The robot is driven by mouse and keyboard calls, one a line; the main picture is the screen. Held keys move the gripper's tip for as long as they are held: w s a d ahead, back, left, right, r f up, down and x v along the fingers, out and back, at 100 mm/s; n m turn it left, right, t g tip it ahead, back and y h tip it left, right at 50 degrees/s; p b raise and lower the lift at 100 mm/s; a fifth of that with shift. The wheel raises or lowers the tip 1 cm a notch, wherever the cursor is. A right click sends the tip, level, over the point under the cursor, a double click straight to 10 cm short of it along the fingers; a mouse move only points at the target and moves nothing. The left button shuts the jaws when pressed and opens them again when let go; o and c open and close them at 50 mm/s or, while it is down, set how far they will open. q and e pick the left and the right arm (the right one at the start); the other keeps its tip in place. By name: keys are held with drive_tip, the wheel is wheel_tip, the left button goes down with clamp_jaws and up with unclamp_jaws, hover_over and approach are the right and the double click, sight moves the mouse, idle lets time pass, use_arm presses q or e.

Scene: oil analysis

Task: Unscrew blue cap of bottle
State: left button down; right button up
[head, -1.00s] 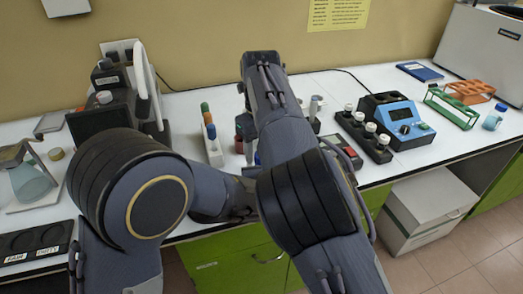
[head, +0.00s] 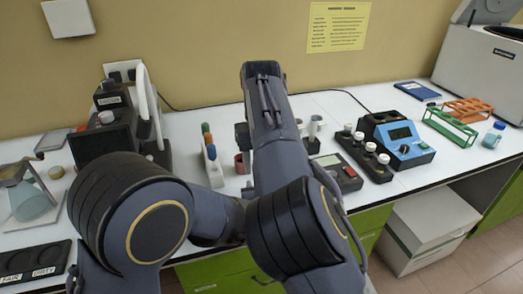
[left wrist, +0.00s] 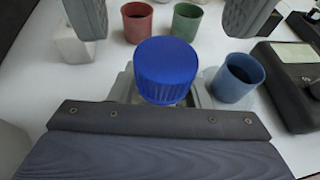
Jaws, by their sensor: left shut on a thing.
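The blue ribbed cap (left wrist: 165,70) sits on the bottle, with a little clear glass showing under it in the left wrist view. My left gripper (left wrist: 163,100) is shut on the bottle below the cap, its light grey fingers on either side. My right gripper's two dark grey fingers come in at the top of that view (left wrist: 166,25); they are spread apart, beyond and above the cap, and do not touch it. In the head view my arms hide the bottle, cap and both grippers.
Red (left wrist: 137,20), green (left wrist: 187,20) and blue (left wrist: 237,78) cups stand near the bottle. A dark meter (head: 337,171) is to the right, with a blue device (head: 402,146) and vial rack beyond. A green test-tube rack (head: 460,125) stands farther right.

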drive_tip(key=shift+f, duration=1.75)
drive_tip(key=c, duration=1)
drive_tip(key=n, duration=0.3)
drive_tip(key=o, duration=1.1)
